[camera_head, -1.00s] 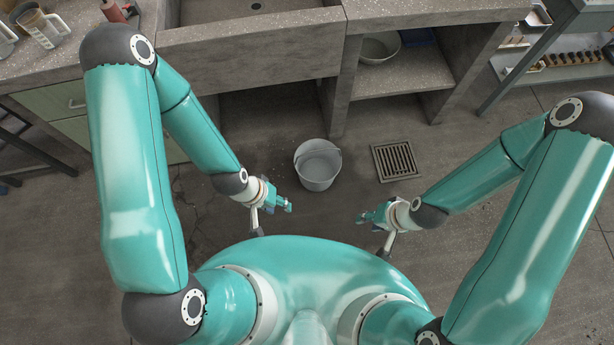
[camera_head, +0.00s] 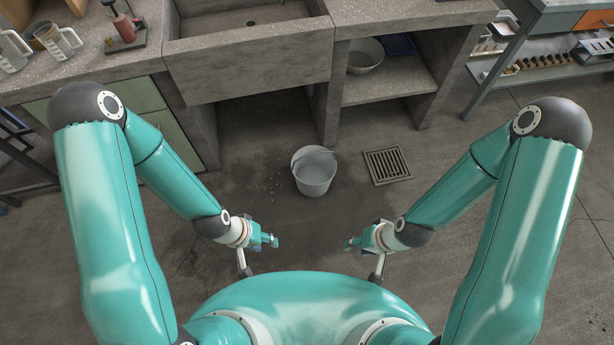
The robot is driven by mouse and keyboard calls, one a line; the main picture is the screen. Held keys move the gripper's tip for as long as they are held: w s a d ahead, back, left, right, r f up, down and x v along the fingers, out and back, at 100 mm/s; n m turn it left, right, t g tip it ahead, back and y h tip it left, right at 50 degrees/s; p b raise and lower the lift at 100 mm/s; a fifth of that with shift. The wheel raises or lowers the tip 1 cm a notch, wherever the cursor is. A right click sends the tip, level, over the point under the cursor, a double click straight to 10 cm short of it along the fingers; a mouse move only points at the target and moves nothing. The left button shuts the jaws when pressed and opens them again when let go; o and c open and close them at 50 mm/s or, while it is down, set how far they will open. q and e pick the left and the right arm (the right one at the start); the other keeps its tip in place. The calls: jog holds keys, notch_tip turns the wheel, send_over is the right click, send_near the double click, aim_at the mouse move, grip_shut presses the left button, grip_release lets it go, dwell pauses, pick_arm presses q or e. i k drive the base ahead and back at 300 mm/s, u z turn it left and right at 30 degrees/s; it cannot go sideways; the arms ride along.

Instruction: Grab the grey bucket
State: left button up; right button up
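The grey bucket (camera_head: 314,180) stands upright on the concrete floor in the middle of the head view, in front of the bench. Its handle lies over its rim. My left gripper (camera_head: 272,240) is below and to the left of the bucket, apart from it. My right gripper (camera_head: 350,242) is below and to the right of the bucket, also apart from it. Both grippers look empty, but their fingers are too small to tell whether they are open or shut.
A floor drain grate (camera_head: 387,166) lies to the right of the bucket. The concrete bench (camera_head: 250,70) with a sink stands behind it. A bowl (camera_head: 365,56) sits on the bench's lower shelf. A shelf unit (camera_head: 540,45) stands at far right. The floor around the bucket is clear.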

aim_at(313, 168)
jog(key=u, duration=0.05)
jog(key=k, duration=0.6)
jog(key=u, duration=0.05)
jog(key=i, duration=1.3)
jog(key=u, duration=0.85)
